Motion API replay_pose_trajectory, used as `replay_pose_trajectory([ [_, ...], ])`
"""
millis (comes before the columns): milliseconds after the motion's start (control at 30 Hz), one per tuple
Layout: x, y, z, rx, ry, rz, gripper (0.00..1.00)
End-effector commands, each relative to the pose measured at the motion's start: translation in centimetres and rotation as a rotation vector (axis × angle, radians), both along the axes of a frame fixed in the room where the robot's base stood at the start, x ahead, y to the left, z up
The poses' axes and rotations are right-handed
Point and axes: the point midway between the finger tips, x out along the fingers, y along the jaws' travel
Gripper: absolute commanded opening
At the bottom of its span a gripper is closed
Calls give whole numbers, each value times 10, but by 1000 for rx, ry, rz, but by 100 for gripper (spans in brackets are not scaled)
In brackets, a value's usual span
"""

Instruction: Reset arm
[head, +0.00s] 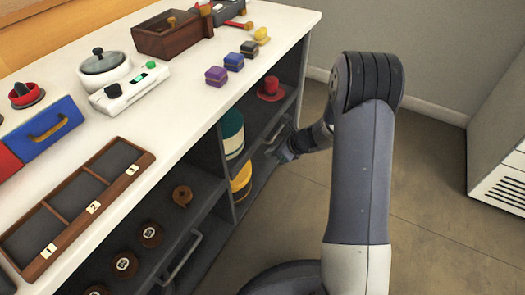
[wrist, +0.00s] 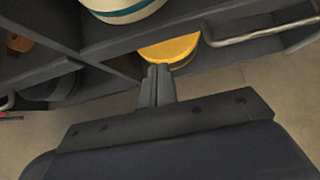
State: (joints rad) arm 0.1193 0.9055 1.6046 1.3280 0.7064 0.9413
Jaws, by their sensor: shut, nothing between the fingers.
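My gripper (head: 283,157) is low in front of the shelf unit, at the right end of its open compartments in the head view. In the wrist view my gripper (wrist: 159,72) has its two fingers together, with nothing between them. The fingertips point toward a yellow round box (wrist: 170,50) on the lower shelf; I cannot tell whether they touch it. The same yellow box (head: 241,182) shows in the head view below a white and teal round box (head: 232,135). My arm is bent, its upper link standing right of the unit.
A red hat (head: 270,89) sits on a shelf. Shelf handles (head: 183,262) stick out. Floor (head: 430,190) is clear at right.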

Motion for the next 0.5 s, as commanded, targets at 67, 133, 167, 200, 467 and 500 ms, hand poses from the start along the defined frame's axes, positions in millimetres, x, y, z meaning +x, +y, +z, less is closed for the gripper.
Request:
replay_pose_trajectory([
  [67, -8, -13, 20, -2, -1, -3, 0],
  [133, -14, -22, 30, -2, -1, -3, 0],
  [167, -16, -25, 34, -1, 0, -2, 0],
  [200, -19, -29, 38, -2, 1, -2, 0],
  [467, -30, -43, 52, -2, 3, 0, 0],
  [500, -30, -44, 53, -2, 3, 0, 0],
])
